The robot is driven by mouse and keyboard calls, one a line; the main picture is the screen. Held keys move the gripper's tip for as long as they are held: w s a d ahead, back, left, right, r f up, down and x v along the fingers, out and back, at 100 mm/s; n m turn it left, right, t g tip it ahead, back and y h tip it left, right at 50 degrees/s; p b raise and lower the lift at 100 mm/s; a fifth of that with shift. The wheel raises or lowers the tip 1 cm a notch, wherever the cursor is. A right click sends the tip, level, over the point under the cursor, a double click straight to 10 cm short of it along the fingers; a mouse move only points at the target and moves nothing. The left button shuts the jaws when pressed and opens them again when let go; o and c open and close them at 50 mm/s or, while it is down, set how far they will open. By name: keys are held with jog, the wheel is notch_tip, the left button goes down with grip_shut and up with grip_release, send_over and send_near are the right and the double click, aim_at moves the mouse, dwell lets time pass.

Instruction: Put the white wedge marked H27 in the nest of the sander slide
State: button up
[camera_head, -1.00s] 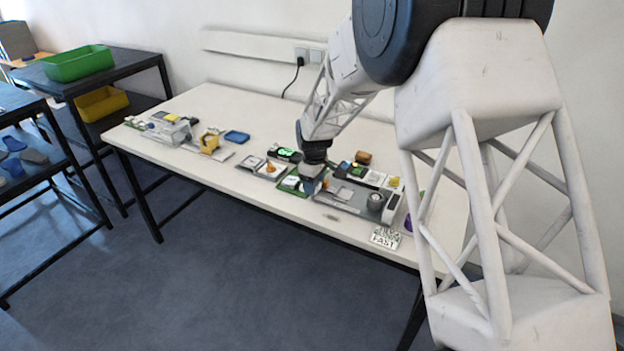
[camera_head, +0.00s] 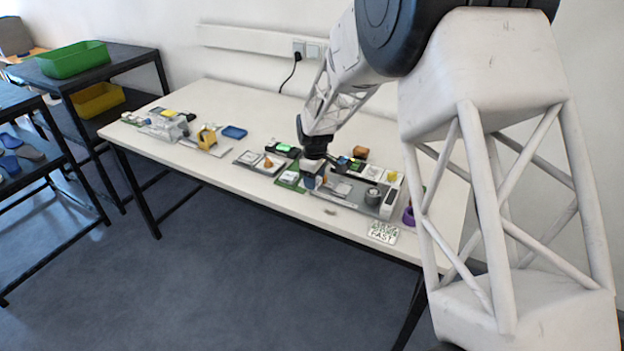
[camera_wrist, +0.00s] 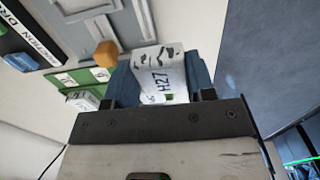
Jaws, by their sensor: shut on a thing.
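The white wedge marked H27 (camera_wrist: 160,77) is held between the blue fingers of my gripper (camera_wrist: 160,88) in the wrist view. The mark faces the camera, and dark strokes show on its far end. The wedge is too small to make out there. I cannot tell for sure which part is the nest of the sander slide.
In the wrist view a green board with white marks (camera_wrist: 90,79) and an orange block (camera_wrist: 105,53) lie beside the fingers. In the head view a printed card (camera_head: 384,232) lies near the front edge.

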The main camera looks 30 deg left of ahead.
notch_tip(320, 180, up, 2)
send_over(348, 190)
jog(key=shift+s+r, duration=0.1)
jog(key=shift+r, duration=0.05)
jog(key=shift+f, duration=0.25)
jog(key=shift+f, duration=2.1)
jog(key=shift+f, duration=0.6)
dwell(2.3)
jog(key=o, duration=1)
jog(key=shift+c, duration=0.2)
jog(key=shift+r, duration=0.2)
